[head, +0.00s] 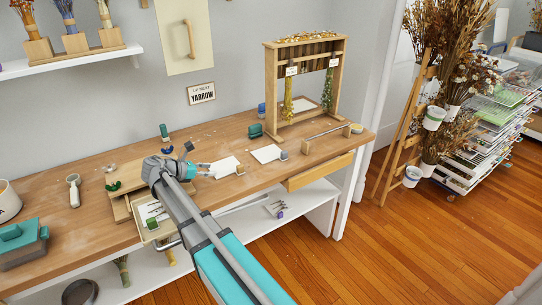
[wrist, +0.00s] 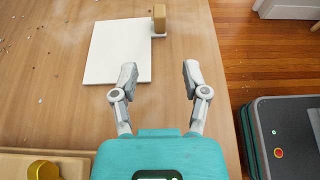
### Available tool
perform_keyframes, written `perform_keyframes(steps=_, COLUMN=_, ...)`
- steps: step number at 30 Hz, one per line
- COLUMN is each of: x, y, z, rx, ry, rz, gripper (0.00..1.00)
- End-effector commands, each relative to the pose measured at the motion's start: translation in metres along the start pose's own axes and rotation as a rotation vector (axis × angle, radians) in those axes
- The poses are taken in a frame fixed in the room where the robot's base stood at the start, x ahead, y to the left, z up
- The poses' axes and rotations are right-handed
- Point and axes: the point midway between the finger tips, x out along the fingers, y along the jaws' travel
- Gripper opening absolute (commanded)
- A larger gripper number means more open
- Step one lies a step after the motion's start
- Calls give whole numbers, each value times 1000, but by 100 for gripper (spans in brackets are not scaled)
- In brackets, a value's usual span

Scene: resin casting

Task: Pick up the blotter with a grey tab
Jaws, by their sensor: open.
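Two white blotters lie flat on the bench.
A wooden rack (head: 305,85) with hanging dried bunches stands at the back right. An open drawer (head: 147,236) is below my arm. The bench's front edge is close.

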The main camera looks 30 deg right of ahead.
Motion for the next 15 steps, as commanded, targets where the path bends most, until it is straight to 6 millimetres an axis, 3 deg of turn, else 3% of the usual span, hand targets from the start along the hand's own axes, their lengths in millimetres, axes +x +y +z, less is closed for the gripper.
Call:
perform_keyframes(steps=8, x=0, y=0, z=0, rx=0, ry=0, rz=0, gripper=59)
perform_keyframes(steps=10, x=0, y=0, z=0, rx=0, ry=0, rz=0, gripper=66)
perform_keyframes(steps=15, x=9, y=0, z=5, rx=1, ry=0, rz=-2, gripper=66)
